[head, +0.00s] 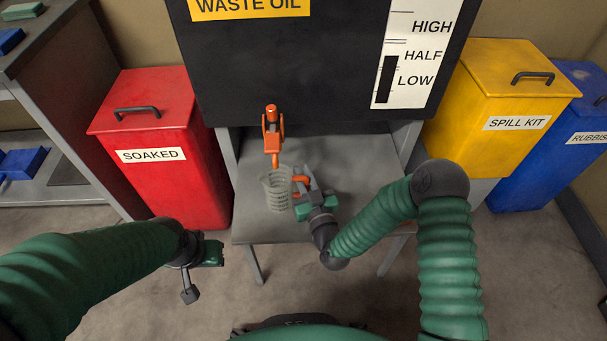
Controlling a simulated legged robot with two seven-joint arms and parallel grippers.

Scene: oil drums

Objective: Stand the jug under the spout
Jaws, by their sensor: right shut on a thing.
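The jug (276,192) is a clear grey beaker shape with an orange handle on its right side. It is upright over the grey stand top, just below the orange spout (273,142). The spout's tip meets the jug's rim in the picture; I cannot tell whether the jug's base touches the stand. My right gripper (301,187) is shut on the jug's handle from the right. My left gripper (214,252) is low at the left, away from the jug, in front of the stand; its fingers are not clear enough to judge.
The black waste oil tank (300,65) is above the stand (340,155). A red soaked bin (165,185) is to the left. A yellow spill kit bin (490,100) and a blue rubbish bin (535,175) are to the right. A shelf unit (70,190) is at far left.

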